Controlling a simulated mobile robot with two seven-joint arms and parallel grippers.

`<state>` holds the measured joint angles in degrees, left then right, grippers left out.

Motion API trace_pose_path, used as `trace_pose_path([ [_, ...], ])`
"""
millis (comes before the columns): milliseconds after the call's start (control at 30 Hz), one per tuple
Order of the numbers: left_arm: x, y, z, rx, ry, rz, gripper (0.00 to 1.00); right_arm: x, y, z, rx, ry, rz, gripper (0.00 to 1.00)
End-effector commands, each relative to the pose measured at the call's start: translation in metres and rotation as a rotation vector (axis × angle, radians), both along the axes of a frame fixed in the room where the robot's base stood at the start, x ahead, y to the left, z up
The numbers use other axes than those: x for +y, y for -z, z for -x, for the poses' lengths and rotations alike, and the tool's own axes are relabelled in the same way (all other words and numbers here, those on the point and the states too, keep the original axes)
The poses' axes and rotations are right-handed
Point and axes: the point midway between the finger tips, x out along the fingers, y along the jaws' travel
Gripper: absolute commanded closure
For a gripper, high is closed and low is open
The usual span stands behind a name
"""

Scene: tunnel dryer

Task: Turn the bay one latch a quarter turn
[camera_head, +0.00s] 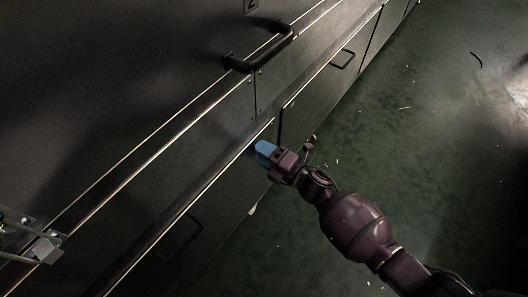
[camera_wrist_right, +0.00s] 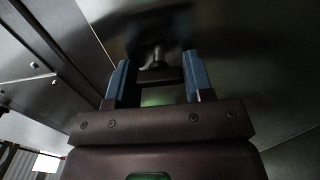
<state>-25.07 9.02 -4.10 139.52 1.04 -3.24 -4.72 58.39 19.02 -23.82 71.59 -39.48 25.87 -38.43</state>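In the right wrist view, a dark T-shaped latch (camera_wrist_right: 160,75) stands on a short post out from a dark metal panel. Its crossbar lies between the two blue fingers of my right gripper (camera_wrist_right: 158,72). The fingers are apart, and a gap shows on each side of the bar. In the head view, my right gripper (camera_head: 265,150) is at the lower side panel of the dryer, and the latch cannot be made out there. I cannot tell from a label which bay this is. My left gripper is in neither view.
The dryer's dark side (camera_head: 130,190) runs diagonally, with long bright-edged ledges. A black bar handle (camera_head: 260,57) juts out above my right gripper. A smaller handle (camera_head: 343,60) is farther along. A metal bracket (camera_head: 42,247) sits at lower left. The green floor (camera_head: 400,140) is open, with small scraps.

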Motion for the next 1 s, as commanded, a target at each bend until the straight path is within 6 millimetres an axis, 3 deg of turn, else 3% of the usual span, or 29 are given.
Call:
trace_pose_path([
  [33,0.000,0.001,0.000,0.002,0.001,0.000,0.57,0.000,0.000,0.000,0.001,0.000,0.001,0.45],
  [133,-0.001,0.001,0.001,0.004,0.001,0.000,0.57,0.000,0.000,0.000,0.001,0.000,-0.001,0.30],
  [500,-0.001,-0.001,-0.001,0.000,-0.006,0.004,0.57,-0.005,-0.001,0.003,0.001,0.001,-0.001,0.30],
  [1000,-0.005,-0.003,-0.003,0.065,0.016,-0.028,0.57,-0.070,-0.003,0.049,-0.002,0.001,0.000,0.30],
])
